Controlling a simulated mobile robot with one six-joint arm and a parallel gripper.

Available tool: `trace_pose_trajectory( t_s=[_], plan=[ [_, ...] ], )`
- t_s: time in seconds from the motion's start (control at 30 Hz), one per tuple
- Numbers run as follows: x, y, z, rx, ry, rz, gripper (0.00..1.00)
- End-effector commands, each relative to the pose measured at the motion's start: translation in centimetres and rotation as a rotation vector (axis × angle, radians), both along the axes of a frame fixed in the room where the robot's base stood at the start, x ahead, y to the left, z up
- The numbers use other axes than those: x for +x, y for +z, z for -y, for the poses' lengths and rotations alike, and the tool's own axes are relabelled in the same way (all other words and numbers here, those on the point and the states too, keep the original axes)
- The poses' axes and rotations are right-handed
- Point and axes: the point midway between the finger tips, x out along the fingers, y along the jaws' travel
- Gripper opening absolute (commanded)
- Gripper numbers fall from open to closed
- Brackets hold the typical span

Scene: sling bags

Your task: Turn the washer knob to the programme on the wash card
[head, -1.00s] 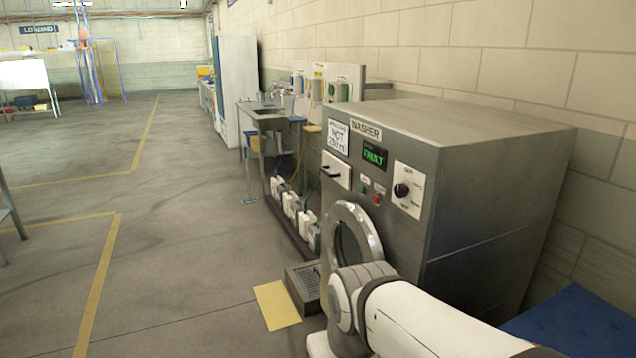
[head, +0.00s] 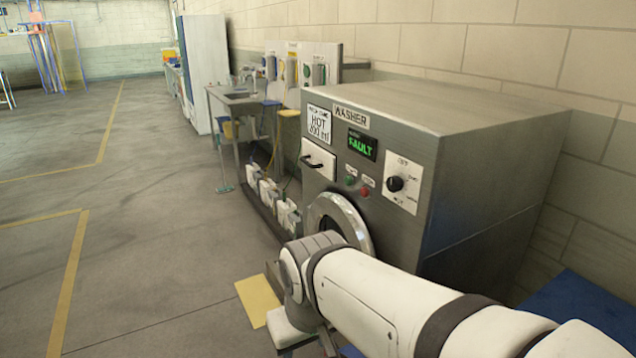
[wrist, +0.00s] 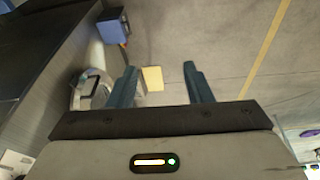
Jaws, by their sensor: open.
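The washer (head: 480,150) is a grey steel machine against the right wall. Its black knob (head: 396,184) sits on a white dial plate on the front, upper right; "OFF" is at the top and "HOT" seems to be at the bottom. The wash card (head: 319,123) is at the front's upper left and reads "HOT" and "200 ml". The green display (head: 361,144) reads "FAULT". My gripper shows in the wrist view (wrist: 160,86) with its two blue fingers apart and nothing between them. It is away from the knob, which I cannot make out in that view.
The round door (head: 340,218) is low on the washer front, behind my arm. A drawer handle (head: 313,160) and green and red buttons (head: 357,186) are near the knob. White jugs (head: 270,194) stand left of the washer. Open floor (head: 150,260) lies to the left.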

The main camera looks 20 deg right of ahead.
Motion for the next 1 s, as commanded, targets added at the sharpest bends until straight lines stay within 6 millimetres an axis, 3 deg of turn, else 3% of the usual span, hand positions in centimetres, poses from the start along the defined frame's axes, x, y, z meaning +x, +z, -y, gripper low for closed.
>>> trace_pose_trajectory(
  t_s=[0.13, 0.27, 0.47, 0.6, 0.8, 1.0],
  plan=[
    [2.2, -0.9, 2.6, -0.170, 0.198, -0.050, 0.58],
    [6.1, -1.2, 7.5, -0.456, 0.554, -0.190, 0.59],
    [13.7, 0.5, 16.4, -0.887, 1.126, -0.619, 0.59],
    [19.0, 2.6, 21.5, -1.074, 1.438, -1.041, 0.59],
    [24.7, 5.6, 25.3, -1.127, 1.668, -1.605, 0.59],
    [27.0, 7.3, 26.5, -1.087, 1.723, -1.877, 0.59]
  ],
)
